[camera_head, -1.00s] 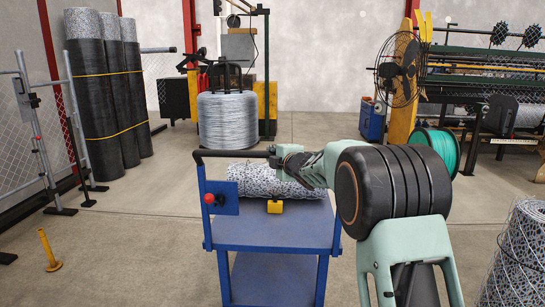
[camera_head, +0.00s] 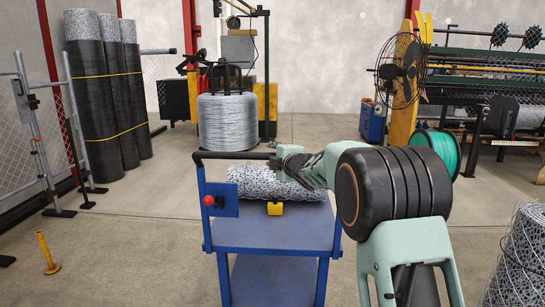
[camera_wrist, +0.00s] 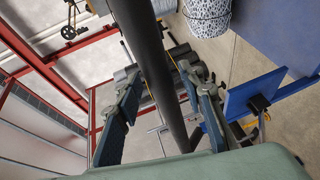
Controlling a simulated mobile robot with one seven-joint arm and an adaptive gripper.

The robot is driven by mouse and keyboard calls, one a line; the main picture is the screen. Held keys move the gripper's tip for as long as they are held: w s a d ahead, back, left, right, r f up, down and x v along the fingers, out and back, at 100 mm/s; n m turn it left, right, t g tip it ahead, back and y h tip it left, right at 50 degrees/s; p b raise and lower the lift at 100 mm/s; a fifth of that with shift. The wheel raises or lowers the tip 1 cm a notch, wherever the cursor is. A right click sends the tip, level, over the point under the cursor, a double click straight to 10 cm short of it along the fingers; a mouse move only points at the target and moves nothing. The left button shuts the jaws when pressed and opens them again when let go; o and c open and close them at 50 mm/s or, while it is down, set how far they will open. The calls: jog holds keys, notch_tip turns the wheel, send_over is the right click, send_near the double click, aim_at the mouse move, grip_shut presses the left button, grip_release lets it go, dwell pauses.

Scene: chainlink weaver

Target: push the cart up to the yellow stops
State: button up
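The blue cart (camera_head: 268,235) stands in front of me in the head view, with a mesh roll (camera_head: 270,183) lying across it and a small yellow block (camera_head: 275,208) against the roll.
A wire coil (camera_head: 227,122) stands beyond the cart. Tall dark rolls (camera_head: 98,110) and a mesh fence panel (camera_head: 38,130) are at left. A fan (camera_head: 400,72) and green spool (camera_head: 440,148) are at right, with a wire mesh roll (camera_head: 520,265) nearby.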

jog(key=v, duration=1.2)
